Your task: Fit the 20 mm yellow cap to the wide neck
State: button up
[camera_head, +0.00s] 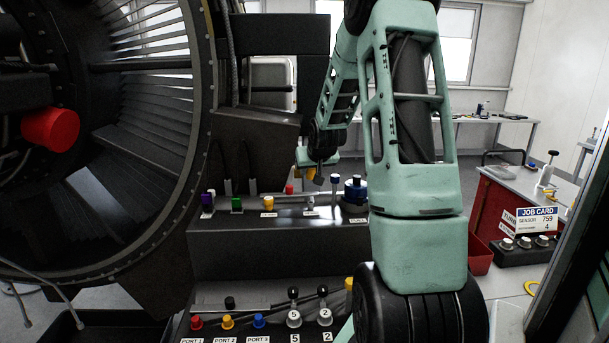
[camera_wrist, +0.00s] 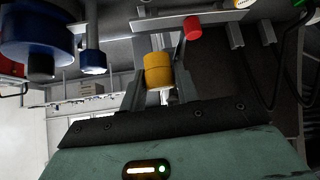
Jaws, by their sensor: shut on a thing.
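My gripper (camera_wrist: 160,88) is shut on a yellow cap (camera_wrist: 158,70), which sits between the two fingers in the wrist view. In the head view my gripper (camera_head: 309,174) hangs above the black upper shelf (camera_head: 280,235), with the yellow cap partly hidden by a finger. A short grey neck (camera_head: 310,203) stands on the shelf below and close to the gripper. I cannot tell whether it is the wide neck. Another yellow cap (camera_head: 268,203) stands on the shelf to the left. The held cap appears apart from the shelf.
A red cap (camera_head: 289,188) is close behind the gripper; a tall blue-capped neck (camera_head: 335,181) and a large blue cap (camera_head: 355,188) stand to the right. Purple (camera_head: 207,199) and green (camera_head: 236,203) caps are at left. A lower panel holds red, yellow and blue caps (camera_head: 259,321).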

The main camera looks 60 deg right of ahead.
jog(key=shift+w+d, duration=0.1)
dwell(0.4)
jog(key=shift+f+b, duration=0.2)
jog(key=shift+b, duration=0.2)
jog(key=b, duration=0.4)
send_over(311, 202)
jog(key=shift+f, duration=2.65)
jog(key=shift+f+b, duration=1.45)
jog(key=shift+b, duration=0.05)
jog(key=shift+r, duration=0.2)
jog(key=shift+r+p, duration=0.85)
jog(key=shift+r, duration=0.05)
jog(key=shift+f+b, duration=0.9)
jog(key=shift+b, duration=0.1)
dwell(0.4)
